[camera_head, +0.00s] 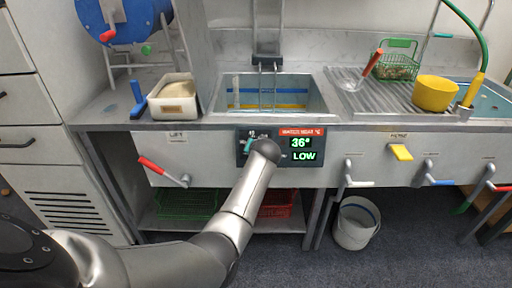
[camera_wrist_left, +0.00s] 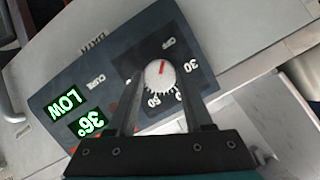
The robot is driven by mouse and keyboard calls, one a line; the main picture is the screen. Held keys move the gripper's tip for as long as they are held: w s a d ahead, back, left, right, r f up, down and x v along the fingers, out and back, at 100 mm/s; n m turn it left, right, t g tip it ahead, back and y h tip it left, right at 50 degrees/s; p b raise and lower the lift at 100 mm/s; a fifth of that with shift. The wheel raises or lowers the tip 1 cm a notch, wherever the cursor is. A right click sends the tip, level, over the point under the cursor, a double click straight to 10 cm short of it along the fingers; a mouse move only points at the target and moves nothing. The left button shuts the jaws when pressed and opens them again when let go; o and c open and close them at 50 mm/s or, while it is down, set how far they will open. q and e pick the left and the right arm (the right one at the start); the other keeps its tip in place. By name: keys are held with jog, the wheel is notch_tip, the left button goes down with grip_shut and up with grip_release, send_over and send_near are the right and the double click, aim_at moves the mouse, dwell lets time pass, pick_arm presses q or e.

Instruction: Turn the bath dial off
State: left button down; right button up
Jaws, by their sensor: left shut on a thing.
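The bath dial (camera_wrist_left: 159,75) is a small round white knob with a red mark, on a dark panel (camera_wrist_left: 55,100) printed with OFF and temperature numbers. The red mark points roughly toward the OFF label. My left gripper (camera_wrist_left: 157,84) has one finger on each side of the dial and is shut on it. In the head view the gripper (camera_head: 248,146) is at the panel below the bath, and my wrist hides the dial. The green display (camera_head: 302,149) reads 36° and LOW. My right gripper is not in view.
The water bath (camera_head: 315,90) with a wire rack is above the panel. A red-handled lever (camera_head: 160,169) is to the left, and yellow, white and blue levers are to the right. A white bucket (camera_head: 355,224) stands on the floor.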

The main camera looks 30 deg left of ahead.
pick_arm(q)
jog(key=shift+c, duration=1.5)
grip_release()
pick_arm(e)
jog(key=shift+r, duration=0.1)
pick_arm(q)
jog(key=p+v, duration=1.2)
jog(key=shift+p, duration=0.4)
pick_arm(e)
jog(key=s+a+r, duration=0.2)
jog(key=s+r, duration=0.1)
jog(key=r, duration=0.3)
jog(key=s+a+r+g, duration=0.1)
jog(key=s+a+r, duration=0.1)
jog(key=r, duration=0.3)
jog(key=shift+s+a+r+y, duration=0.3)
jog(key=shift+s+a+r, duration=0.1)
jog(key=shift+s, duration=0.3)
pick_arm(q)
jog(key=shift+d+f, duration=0.1)
